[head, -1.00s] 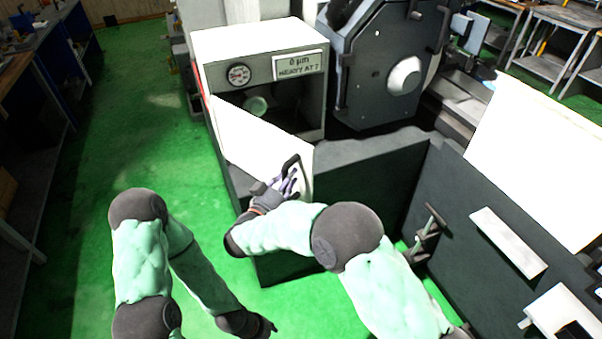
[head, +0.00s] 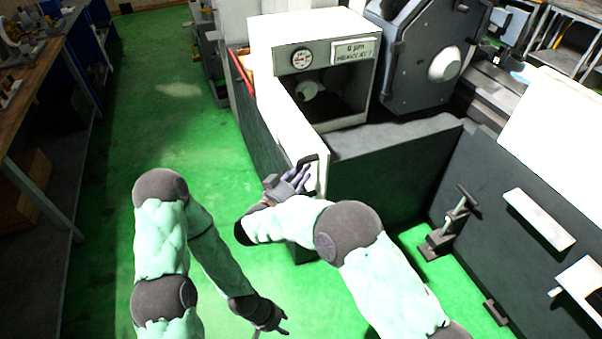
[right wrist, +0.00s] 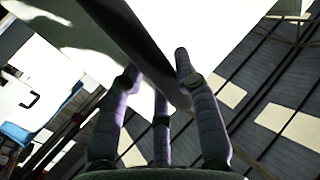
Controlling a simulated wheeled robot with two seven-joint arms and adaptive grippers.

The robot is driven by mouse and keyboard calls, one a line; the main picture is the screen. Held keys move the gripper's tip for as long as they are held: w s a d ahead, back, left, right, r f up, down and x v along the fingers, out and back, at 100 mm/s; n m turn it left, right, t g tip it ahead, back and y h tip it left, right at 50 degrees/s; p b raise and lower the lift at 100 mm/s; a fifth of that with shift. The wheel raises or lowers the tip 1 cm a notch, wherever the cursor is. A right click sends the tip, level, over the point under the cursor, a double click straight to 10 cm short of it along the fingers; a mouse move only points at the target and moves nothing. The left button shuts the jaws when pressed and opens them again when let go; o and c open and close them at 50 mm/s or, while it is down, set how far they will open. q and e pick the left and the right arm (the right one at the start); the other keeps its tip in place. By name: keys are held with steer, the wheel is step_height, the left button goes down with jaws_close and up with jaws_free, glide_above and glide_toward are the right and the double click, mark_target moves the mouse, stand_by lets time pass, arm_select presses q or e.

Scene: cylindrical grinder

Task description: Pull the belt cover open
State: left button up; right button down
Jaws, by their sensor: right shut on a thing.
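The white belt cover (head: 289,122) stands swung out from the front of the white machine housing (head: 312,32), seen nearly edge-on in the head view. The housing's dark inside, with a pale round part, shows to the right of it. The dark handle (head: 307,160) is at the cover's near end. My right gripper (head: 297,178) is shut on this handle. In the right wrist view its fingers (right wrist: 158,85) close around a dark bar, with a pale surface behind. My left gripper (head: 277,326) hangs low over the green floor, empty; its finger opening is unclear.
A low dark grey wall (head: 385,180) runs right of the cover. A dark panel with a white sheet and a small bracket (head: 452,222) stands at the right. A workbench (head: 45,85) lines the left. Green floor is free between bench and cover.

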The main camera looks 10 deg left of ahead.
steer(key=shift+f, duration=0.15)
steer(key=c, duration=0.9)
jaws_free()
steer(key=shift+s, duration=0.1)
steer(key=shift+r, duration=0.25)
step_height(320, 180, up, 10)
steer(key=shift+s+r, duration=0.1)
steer(key=shift+r, duration=0.1)
steer(key=shift+f, duration=0.2)
steer(key=shift+f, duration=0.15)
